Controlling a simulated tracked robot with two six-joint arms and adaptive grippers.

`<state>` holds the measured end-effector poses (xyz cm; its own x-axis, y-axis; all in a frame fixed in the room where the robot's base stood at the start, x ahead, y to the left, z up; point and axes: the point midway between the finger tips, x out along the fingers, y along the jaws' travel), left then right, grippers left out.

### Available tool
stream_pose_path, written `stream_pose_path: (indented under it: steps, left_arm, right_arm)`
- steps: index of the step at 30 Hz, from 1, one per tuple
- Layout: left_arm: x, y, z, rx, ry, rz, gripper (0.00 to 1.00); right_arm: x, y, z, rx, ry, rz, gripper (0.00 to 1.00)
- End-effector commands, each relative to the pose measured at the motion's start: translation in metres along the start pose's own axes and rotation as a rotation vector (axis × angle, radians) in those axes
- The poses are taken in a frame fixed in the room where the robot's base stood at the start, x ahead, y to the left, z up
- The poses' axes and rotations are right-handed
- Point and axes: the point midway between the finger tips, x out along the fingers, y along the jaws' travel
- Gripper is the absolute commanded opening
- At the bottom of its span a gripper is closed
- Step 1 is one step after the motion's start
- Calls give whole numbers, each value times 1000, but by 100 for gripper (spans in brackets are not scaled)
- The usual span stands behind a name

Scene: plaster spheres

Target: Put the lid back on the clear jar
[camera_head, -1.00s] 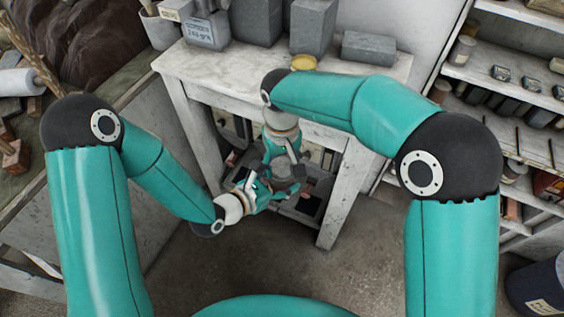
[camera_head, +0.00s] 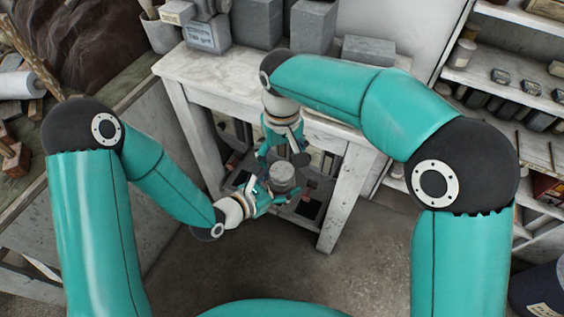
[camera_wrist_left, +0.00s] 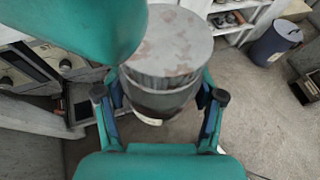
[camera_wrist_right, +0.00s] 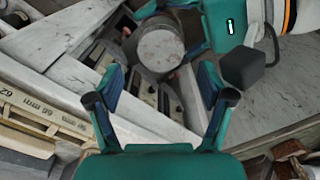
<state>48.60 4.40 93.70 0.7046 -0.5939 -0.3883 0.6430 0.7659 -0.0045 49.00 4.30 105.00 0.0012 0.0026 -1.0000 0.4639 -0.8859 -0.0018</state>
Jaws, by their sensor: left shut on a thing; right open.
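The clear jar (camera_wrist_left: 163,100) is in my left gripper (camera_wrist_left: 160,88), between the fingers, held in the air in front of the worktable. The lid (camera_wrist_left: 168,42), grey, round and blotched, sits on top of the jar and covers its mouth. The lid also shows in the head view (camera_head: 284,170) and, from above, in the right wrist view (camera_wrist_right: 160,48). My right gripper (camera_wrist_right: 161,72) is open and empty, with the lid in sight beyond its fingertips and apart from them. In the head view my right gripper (camera_head: 284,148) is just behind and above the lid.
A pale worktable (camera_head: 180,68) stands behind the grippers, with grey blocks (camera_head: 313,28) and a labelled box (camera_head: 207,35) on its top. Shelves with small jars (camera_head: 520,80) line the right side. A dark bin (camera_head: 540,290) stands at lower right. The floor in front is clear.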

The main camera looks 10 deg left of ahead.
Motion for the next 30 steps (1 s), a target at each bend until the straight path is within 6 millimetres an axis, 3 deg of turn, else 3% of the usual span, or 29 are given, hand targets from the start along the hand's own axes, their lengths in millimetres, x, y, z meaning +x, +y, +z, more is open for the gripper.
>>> stream_pose_path:
  steps: [8, 11, 14, 30]
  left_arm:
    - [0, 0, 2, 3, -5, 1, 0]
    - [0, 0, 2, 3, -5, 1, 0]
    - [0, 0, 2, 4, -6, 1, 0]
    - [0, 0, 2, 4, -6, 0, 0]
  right_arm:
    - [-3, -1, 1, -2, -5, -1, 83]
    - [-2, -1, 1, -5, -6, -1, 70]
    - [-4, -1, 1, -35, -5, -1, 68]
    - [-34, 0, 1, -684, -8, -4, 68]
